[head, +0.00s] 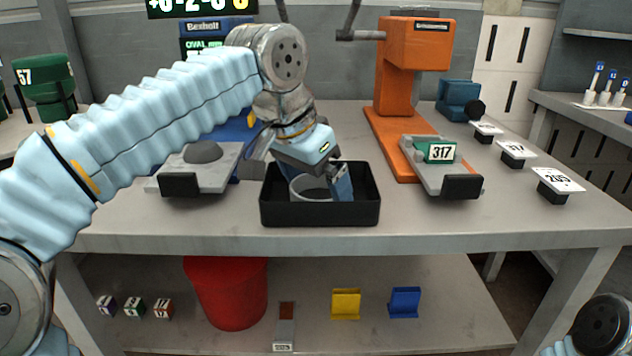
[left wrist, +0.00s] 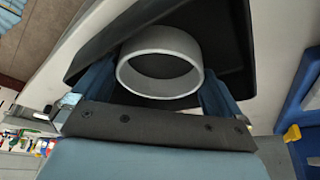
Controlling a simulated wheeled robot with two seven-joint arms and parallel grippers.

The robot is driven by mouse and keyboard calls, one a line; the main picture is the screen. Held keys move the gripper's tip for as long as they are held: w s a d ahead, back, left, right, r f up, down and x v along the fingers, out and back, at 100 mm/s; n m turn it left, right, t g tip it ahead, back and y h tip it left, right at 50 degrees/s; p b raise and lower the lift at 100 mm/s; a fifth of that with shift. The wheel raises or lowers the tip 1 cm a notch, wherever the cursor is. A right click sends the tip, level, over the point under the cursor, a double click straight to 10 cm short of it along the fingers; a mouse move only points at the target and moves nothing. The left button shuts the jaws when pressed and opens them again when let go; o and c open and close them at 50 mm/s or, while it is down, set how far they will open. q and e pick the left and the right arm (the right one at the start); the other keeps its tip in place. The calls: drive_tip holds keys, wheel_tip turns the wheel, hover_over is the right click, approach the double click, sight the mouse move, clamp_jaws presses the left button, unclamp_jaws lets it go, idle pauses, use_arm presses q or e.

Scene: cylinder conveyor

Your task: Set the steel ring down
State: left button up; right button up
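The steel ring (head: 309,188) is a short, wide grey band inside the black tray (head: 320,215) on the table. It also shows in the left wrist view (left wrist: 160,88), upright with its opening facing up. My left gripper (head: 318,182) reaches down into the tray, with one finger on each side of the ring. In the left wrist view, the fingers (left wrist: 159,90) meet the ring's outer wall on both sides. Whether the ring's underside touches the tray floor is hidden. My right gripper is out of view; only part of my right arm shows at the lower right.
An orange press-like stand (head: 395,100) with a 317 display is right of the tray. A grey device (head: 205,170) stands to its left. Number cards (head: 559,181) line the table's right side. A red bin (head: 228,290) and small blocks are on the lower shelf.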

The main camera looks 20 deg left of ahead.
use_arm(q)
drive_tip(key=p+v, duration=0.3)
drive_tip(key=v, duration=0.9)
drive_tip(key=shift+r+p, duration=0.2)
drive_tip(key=shift+p, duration=0.1)
drive_tip(key=shift+s, duration=0.1)
